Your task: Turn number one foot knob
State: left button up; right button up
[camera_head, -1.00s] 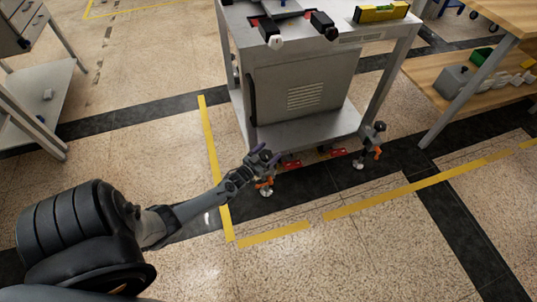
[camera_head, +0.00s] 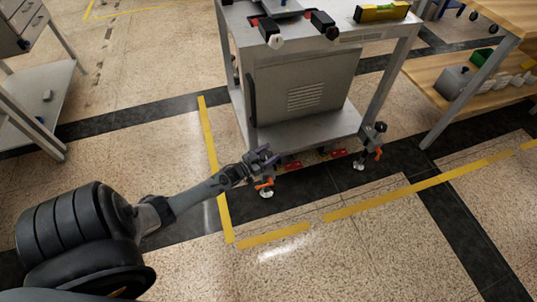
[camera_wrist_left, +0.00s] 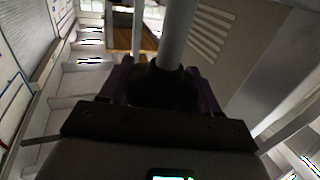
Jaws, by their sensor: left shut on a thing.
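A wheeled steel cart (camera_head: 300,130) stands at centre. At its front left corner is a levelling foot with a white pad (camera_head: 266,194) and an orange lever (camera_head: 264,183). My left gripper (camera_head: 266,158) reaches in from the left and is at this corner, just above the lever. In the left wrist view its purple fingers (camera_wrist_left: 160,92) close on both sides of a dark round knob (camera_wrist_left: 155,86) under a grey post (camera_wrist_left: 177,35). The knob itself is hidden in the head view by the gripper. My right gripper is not in view.
A second foot (camera_head: 359,165) with an orange lever stands at the cart's front right corner. Red parts (camera_head: 292,165) sit under the front edge. A yellow level (camera_head: 381,12) lies on the cart top. A wooden bench (camera_head: 430,73) stands at right. The floor in front is clear.

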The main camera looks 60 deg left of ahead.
pick_arm(q)
jog(key=m+h+b, duration=0.1)
jog(key=m+h, duration=0.1)
jog(key=shift+f+h, duration=0.2)
jog(key=shift+h, duration=0.2)
jog(key=shift+d+r+m+h, duration=0.15)
jog(key=shift+m+h, duration=0.15)
jog(key=shift+h, duration=0.4)
jog(key=o, duration=1)
